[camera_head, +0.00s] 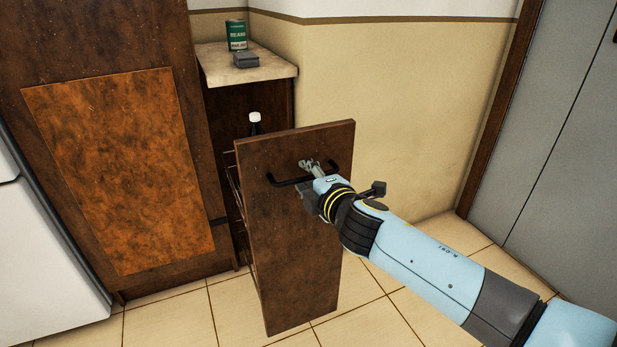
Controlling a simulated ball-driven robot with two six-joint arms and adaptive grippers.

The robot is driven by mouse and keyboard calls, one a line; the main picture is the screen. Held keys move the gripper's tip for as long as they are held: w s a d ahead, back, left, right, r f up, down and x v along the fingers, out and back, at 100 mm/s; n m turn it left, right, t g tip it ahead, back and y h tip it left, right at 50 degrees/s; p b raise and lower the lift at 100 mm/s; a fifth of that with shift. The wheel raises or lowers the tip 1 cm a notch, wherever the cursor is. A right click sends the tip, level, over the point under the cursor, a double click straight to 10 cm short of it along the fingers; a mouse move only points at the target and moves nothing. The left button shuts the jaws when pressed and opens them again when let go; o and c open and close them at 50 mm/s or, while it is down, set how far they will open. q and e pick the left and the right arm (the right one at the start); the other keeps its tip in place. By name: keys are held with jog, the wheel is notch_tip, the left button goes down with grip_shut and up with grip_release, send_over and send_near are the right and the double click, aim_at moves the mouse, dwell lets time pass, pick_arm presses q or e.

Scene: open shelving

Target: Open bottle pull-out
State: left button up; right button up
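The bottle pull-out (290,245) is a tall narrow drawer with a brown wooden front, and it stands out from the cabinet under the small counter. A wire rack shows along its left side, and a dark bottle with a white cap (255,118) rises behind the front. Its black bar handle (285,182) runs across the upper part of the front. My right gripper (310,168) is at the middle of the handle, its fingers by the bar. The wrist hides part of the contact, so I cannot tell whether the fingers close around it. My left gripper is out of view.
A green can (236,35) and a grey box (246,60) stand on the counter (275,70) above. A wooden tall cabinet (115,170) and a white appliance (40,270) are on the left. A grey door (570,130) is on the right. The tiled floor in front is clear.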

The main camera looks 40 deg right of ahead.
jog(key=v, duration=1.2)
dwell(0.3)
